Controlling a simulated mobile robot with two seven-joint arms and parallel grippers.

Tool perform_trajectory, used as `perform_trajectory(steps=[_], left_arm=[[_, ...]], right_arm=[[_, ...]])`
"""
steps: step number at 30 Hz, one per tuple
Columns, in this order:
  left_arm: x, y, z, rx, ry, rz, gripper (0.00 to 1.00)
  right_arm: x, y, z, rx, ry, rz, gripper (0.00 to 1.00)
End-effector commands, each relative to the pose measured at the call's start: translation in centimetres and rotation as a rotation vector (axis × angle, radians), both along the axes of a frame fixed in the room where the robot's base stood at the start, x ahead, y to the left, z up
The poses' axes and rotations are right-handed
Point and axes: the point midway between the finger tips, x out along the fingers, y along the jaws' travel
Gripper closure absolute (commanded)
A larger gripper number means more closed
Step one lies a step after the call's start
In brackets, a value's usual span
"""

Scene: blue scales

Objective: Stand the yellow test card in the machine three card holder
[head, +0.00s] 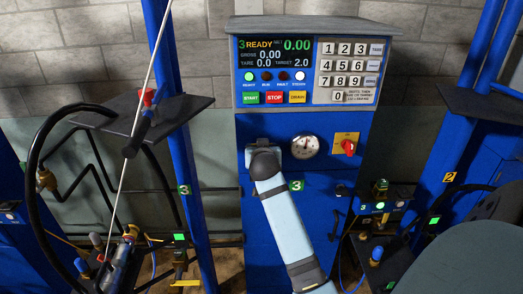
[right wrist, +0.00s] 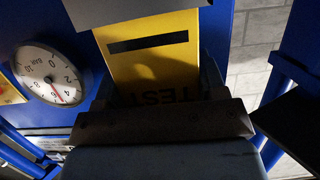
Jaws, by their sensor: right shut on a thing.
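The yellow test card (right wrist: 148,62) shows in the right wrist view, with a black slot and the dark, partly shaded word TEST. My right gripper (head: 262,150) is shut on the card in front of the blue machine three, left of its gauge. In the head view my gripper hides the card. In the right wrist view a grey piece (right wrist: 125,9) covers the card's far edge. I cannot tell whether it is the card holder. The holder is not clearly visible in the head view. My left gripper is not in view.
The machine three control panel (head: 312,70) reads READY above my gripper. The pressure gauge (head: 305,146) and red knob (head: 349,147) are close on the right. A blue post (head: 182,130) and a black hose (head: 31,170) stand at left.

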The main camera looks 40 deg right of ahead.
Motion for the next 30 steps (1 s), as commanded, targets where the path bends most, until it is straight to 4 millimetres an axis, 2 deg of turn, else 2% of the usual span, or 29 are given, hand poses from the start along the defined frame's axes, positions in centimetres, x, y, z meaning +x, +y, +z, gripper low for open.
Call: perform_trajectory(steps=[30], left_arm=[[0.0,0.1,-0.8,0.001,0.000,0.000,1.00]], right_arm=[[0.0,0.0,-1.8,0.000,0.000,0.000,0.61]])
